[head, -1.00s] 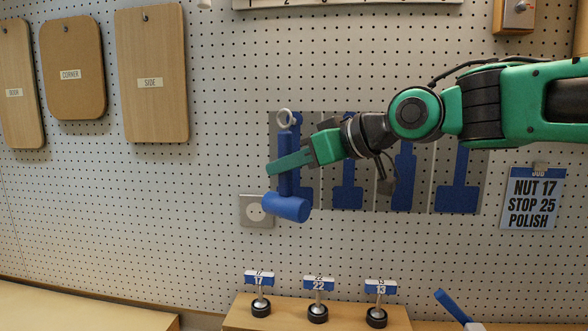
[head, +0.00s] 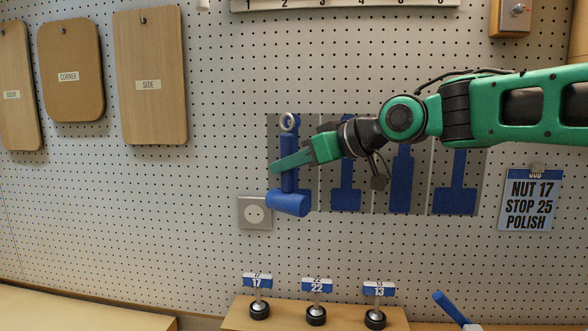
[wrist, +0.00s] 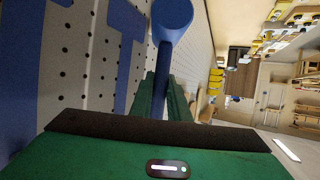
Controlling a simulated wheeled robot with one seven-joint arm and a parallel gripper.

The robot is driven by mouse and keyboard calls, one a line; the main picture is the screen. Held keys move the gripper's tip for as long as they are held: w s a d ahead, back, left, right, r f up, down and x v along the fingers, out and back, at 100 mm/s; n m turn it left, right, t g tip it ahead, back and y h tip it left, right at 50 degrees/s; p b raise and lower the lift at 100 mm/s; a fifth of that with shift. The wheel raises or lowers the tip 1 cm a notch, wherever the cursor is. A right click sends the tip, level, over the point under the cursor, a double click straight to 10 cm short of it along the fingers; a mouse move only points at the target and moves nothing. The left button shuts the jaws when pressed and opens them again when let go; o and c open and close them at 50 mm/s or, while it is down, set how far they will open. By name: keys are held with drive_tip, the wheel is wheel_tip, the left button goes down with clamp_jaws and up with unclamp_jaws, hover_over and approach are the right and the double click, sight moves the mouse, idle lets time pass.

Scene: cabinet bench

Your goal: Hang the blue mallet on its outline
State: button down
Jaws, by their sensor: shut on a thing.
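The blue mallet (head: 289,204) hangs head down in my gripper (head: 290,161), with a pale ring at the top of its handle. My green gripper is shut on the handle, about midway along it. The mallet stands in front of the leftmost panel of the grey outline board (head: 333,193) and covers much of the blue outline there. In the wrist view the mallet head (wrist: 172,18) shows beyond my fingers (wrist: 160,95). Whether the ring touches a hook or the board is too small to tell.
Other blue outlines (head: 347,185) lie to the right, partly behind my arm. A socket (head: 255,212) sits just left of the mallet head. Several numbered knobs (head: 316,300) stand on the ledge below. A job card (head: 531,200) hangs at right.

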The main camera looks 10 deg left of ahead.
drive_tip(key=shift+w, duration=0.9)
drive_tip(key=shift+w+f, duration=0.35)
drive_tip(key=shift+w, duration=0.2)
drive_tip(key=shift+w, duration=0.15)
drive_tip(key=c, duration=1.6)
unclamp_jaws()
drive_tip(key=shift+w+d, duration=0.1)
drive_tip(key=shift+f, duration=0.15)
